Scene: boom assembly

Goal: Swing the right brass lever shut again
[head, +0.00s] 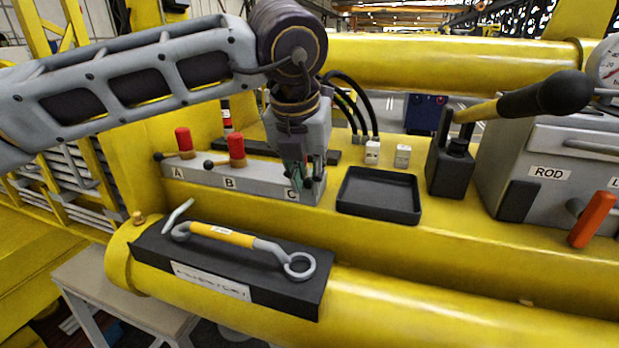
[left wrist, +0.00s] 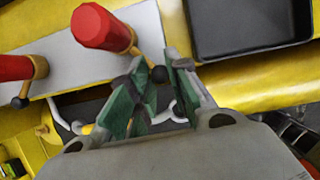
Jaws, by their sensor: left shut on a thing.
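The grey valve block (head: 250,181) carries the marks A, B and C, with red-capped brass levers at A (head: 184,141) and B (head: 236,150). The right brass lever, at C, is mostly hidden by my gripper in the head view. In the left wrist view its red cap (left wrist: 100,27) stands above my fingers, and its black ball end (left wrist: 158,74) sits between the fingertips. My left gripper (head: 303,178) is over mark C, fingers down, shut on this lever; it also shows in the left wrist view (left wrist: 160,82). My right gripper is not in view.
An empty black tray (head: 380,212) lies just right of the block. A turnbuckle-like bar (head: 222,233) rests on a black pad in front. A black hand-pump grip (head: 545,95) and grey ROD box (head: 545,140) stand at the right.

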